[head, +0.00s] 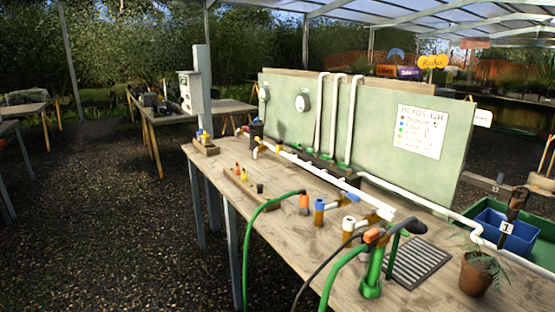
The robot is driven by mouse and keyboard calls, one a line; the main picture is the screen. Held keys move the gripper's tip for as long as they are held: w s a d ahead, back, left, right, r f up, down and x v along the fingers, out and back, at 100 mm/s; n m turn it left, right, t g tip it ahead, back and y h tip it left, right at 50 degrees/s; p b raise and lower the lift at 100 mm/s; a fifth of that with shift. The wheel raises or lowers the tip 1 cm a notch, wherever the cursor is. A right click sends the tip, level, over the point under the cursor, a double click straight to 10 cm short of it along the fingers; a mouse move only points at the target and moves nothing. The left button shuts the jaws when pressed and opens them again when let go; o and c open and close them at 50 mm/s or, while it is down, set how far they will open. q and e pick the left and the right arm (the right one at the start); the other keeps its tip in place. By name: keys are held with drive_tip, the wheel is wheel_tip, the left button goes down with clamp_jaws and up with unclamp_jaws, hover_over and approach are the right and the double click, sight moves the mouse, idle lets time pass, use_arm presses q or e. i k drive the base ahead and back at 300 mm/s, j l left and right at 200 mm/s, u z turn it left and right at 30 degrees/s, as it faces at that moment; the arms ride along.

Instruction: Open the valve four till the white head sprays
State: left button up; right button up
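White piping (318,167) with brass-coloured fittings runs along the wooden bench (285,240). A blue-topped fitting (319,206) and a white-topped fitting (348,226) stand near the front end of this piping. Another blue part (349,196) sits just behind them. I cannot read any valve numbers, so I cannot tell which is valve four. Three white pipes (339,120) rise in front of a pale green board and bend over its top. Neither gripper is in view.
Green hoses (247,240), a green upright fitting (372,275), a grey grate (416,262) and a potted plant (475,275) crowd the front. A blue bin (520,238) stands at right.

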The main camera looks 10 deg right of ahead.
sight(342, 165)
drive_tip(key=i+j+u, duration=0.2)
drive_tip(key=i+u, duration=0.65)
drive_tip(key=i, duration=0.3)
